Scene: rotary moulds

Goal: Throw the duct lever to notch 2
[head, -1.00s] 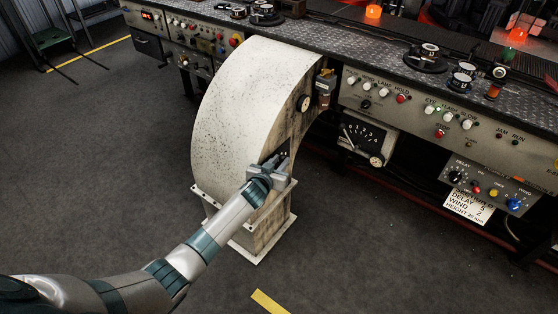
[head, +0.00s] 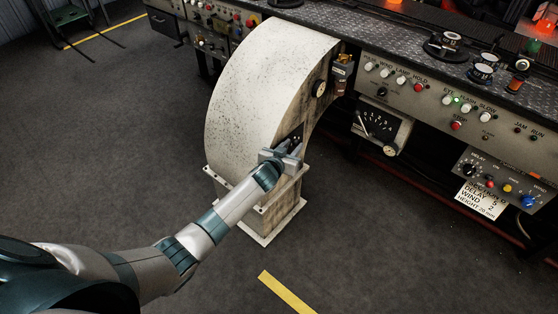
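The duct (head: 258,85) is a large, speckled off-white curved housing on a square foot, in the middle of the head view. My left arm reaches in from the lower left. Its gripper (head: 290,148) is at the lower right side face of the duct, by a dark slotted area (head: 294,136). The duct lever cannot be made out clearly there; the gripper covers most of that spot. The fingers are small and dark against the slot, so I cannot tell whether they are closed on anything. My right gripper is not in view.
A control bench (head: 450,100) with knobs and lamps runs behind and right of the duct. A dial gauge (head: 380,125) hangs below the bench.

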